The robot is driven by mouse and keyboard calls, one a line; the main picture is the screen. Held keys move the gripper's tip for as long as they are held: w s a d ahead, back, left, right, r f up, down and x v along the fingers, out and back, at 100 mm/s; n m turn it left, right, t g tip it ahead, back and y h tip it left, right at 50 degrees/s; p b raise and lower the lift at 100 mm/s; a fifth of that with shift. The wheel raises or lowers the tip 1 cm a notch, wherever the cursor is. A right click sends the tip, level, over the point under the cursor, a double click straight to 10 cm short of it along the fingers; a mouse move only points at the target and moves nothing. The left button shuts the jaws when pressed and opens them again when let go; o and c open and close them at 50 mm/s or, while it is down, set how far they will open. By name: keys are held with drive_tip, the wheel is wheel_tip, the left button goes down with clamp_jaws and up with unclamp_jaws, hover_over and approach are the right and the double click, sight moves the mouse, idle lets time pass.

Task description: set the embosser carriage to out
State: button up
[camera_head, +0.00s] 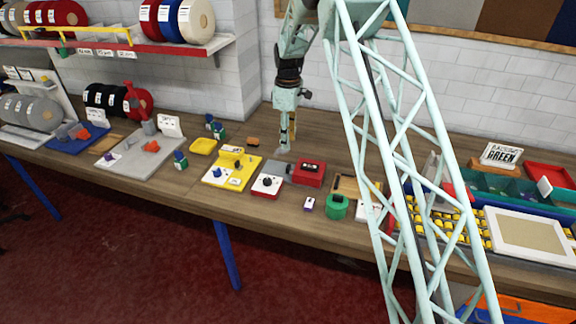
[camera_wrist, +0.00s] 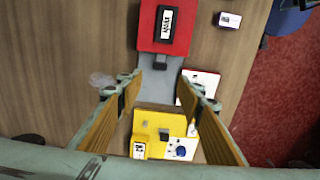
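A red block with a black labelled piece on top (camera_head: 309,172), which looks like the embosser, stands on the bench; it also shows at the top of the wrist view (camera_wrist: 148,40). A flat grey plate (camera_wrist: 152,92) extends from it towards the yellow station. A small dark grey handle (camera_wrist: 160,62) stands at the red block's edge by the plate. My gripper (camera_head: 284,150) points down above the plate. In the wrist view its fingers (camera_wrist: 160,80) are spread wide and empty, with the handle just beyond their tips. I cannot tell the carriage's setting.
A yellow station (camera_head: 232,173) with knobs lies left of the plate. A white-topped red control box (camera_head: 267,185) with a dark knob sits in front. Bare bench lies behind the plate.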

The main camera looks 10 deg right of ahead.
sight(288, 166)
drive_tip(key=shift+f, duration=0.2)
drive_tip(key=shift+f+p, duration=0.7)
drive_tip(key=shift+f, duration=6)
drive_tip(key=shift+c, duration=0.2)
drive_tip(key=c, duration=1.1)
drive_tip(key=shift+w+a, duration=0.1)
